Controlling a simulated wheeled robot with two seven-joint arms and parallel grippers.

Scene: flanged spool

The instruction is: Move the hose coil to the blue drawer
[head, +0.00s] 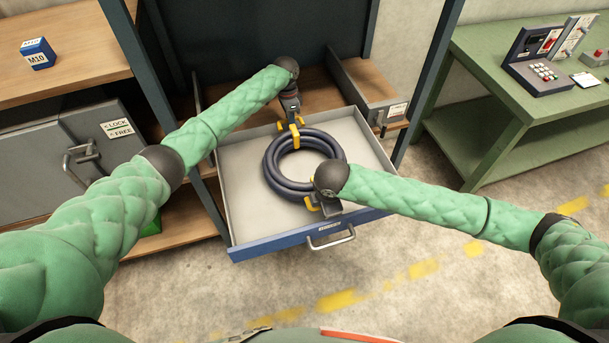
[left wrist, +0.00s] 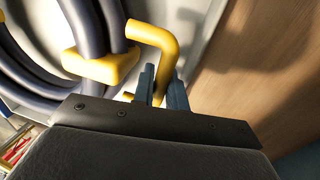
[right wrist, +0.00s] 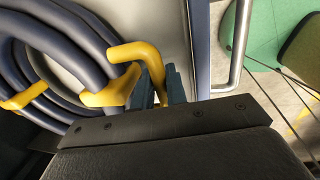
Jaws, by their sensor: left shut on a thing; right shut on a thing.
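The hose coil (head: 271,165) is a dark blue-grey ring of several turns with yellow clips and handles. It is over the open blue drawer (head: 292,243), within its walls; I cannot tell whether it touches the drawer floor. My left gripper (head: 293,118) is shut on a yellow handle at the coil's far side; that handle shows in the left wrist view (left wrist: 160,42). My right gripper (head: 318,207) is shut on the yellow handle at the near side, seen in the right wrist view (right wrist: 140,52). My right wrist hides part of the coil's near right side.
The drawer's metal pull (head: 331,240) faces me. A grey cabinet (head: 75,145) labelled LOCK and FREE stands left, below a shelf with a blue M10 box (head: 38,54). A green bench (head: 520,85) with a control panel (head: 540,62) stands right. Open floor lies in front.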

